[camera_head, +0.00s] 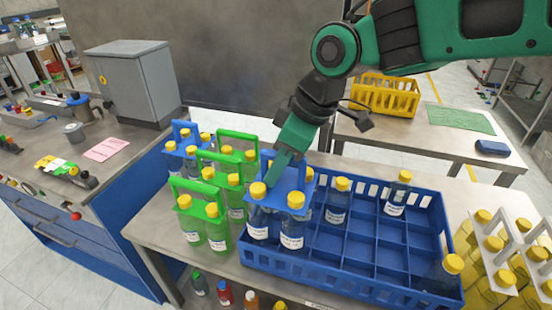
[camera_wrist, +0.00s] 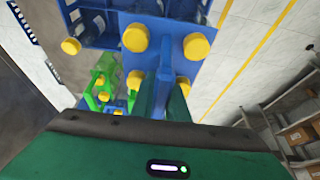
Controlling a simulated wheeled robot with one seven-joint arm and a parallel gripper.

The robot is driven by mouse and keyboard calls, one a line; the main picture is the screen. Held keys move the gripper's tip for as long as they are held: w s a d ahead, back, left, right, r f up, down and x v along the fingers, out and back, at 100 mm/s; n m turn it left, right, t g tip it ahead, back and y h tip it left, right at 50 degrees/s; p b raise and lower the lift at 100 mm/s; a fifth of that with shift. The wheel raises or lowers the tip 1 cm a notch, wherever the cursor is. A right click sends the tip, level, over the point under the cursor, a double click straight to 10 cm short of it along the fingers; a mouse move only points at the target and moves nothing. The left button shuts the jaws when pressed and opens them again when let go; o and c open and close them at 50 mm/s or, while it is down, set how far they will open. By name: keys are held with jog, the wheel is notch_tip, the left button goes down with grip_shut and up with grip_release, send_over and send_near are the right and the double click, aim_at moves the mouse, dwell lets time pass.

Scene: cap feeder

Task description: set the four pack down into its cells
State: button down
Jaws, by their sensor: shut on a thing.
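The blue four pack (camera_head: 273,186) has a blue carrier and clear, white-labelled bottles with yellow caps. My gripper (camera_head: 284,163) comes down from above and is shut on its handle. The pack looks upright at the left end of the blue crate (camera_head: 345,280); its bottle bottoms overlap the crate's left cells, and I cannot tell how high they are. In the wrist view, my gripper (camera_wrist: 160,97) covers part of the blue carrier (camera_wrist: 167,54), with yellow caps around it. The crate's middle and right cells are mostly empty.
Single yellow-capped bottles stand in the crate at the back middle (camera_head: 337,203), back right (camera_head: 398,195) and front right (camera_head: 446,272). Green packs (camera_head: 205,215) stand close on the left. White-handled yellow packs (camera_head: 497,255) stand on the right.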

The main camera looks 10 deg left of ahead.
aim_at(280, 185)
jog(key=shift+f, duration=3.45)
jog(key=c, duration=1.6)
grip_release()
jog(key=shift+c, duration=0.2)
jog(key=shift+f, duration=0.15)
jog(key=v, duration=1.1)
jog(key=shift+w, duration=0.1)
